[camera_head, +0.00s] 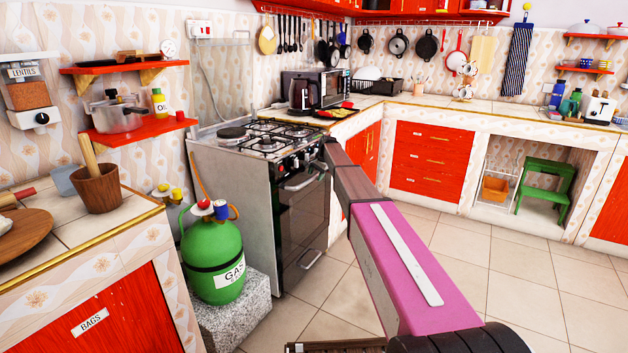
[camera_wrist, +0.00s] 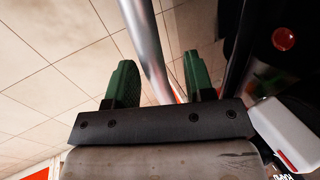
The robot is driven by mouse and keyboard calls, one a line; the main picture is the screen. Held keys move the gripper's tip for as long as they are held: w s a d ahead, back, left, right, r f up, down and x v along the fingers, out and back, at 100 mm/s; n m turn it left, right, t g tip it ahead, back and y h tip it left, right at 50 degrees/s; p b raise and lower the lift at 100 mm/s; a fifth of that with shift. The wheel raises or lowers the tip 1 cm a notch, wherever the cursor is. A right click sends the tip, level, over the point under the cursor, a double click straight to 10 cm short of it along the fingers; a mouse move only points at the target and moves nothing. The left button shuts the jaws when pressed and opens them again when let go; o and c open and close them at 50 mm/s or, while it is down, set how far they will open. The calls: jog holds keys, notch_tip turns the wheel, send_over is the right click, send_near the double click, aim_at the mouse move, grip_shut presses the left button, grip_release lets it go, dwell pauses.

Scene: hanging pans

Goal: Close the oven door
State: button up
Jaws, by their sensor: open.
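The oven (camera_head: 230,180) stands left of centre in the head view, under a gas hob. Its dark glass door (camera_head: 300,225) is nearly upright on the front; I cannot tell whether a gap is left at its top. A metal handle (camera_head: 306,181) crosses the door's upper part. My gripper (camera_wrist: 157,60) is open in the wrist view, with its green fingers apart. A silver bar (camera_wrist: 148,45), apparently the door handle, runs between the fingers; contact cannot be told. In the head view my arm's end is by the oven's upper right front, and the fingers are not clear.
A green gas cylinder (camera_head: 213,255) stands on a stone block (camera_head: 238,315) left of the oven. A counter (camera_head: 150,225) is at the near left. Red drawers (camera_head: 432,160) are at the back. The tiled floor (camera_head: 490,285) on the right is clear.

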jog(key=v, duration=0.7)
jog(key=shift+s, duration=0.1)
jog(key=s+d+f+n+h, duration=0.1)
jog(key=s+f, duration=0.6)
jog(key=s, duration=1)
jog(key=s+d+f+n+g+h, duration=0.1)
jog(key=s+d+f+n, duration=0.3)
jog(key=s, duration=1.4)
jog(key=s+d+f+n+g+h, duration=0.1)
jog(key=s+d+f, duration=0.3)
jog(key=s+f, duration=0.5)
jog(key=s+n, duration=0.1)
jog(key=s, duration=0.7)
jog(key=shift+s+f, duration=0.3)
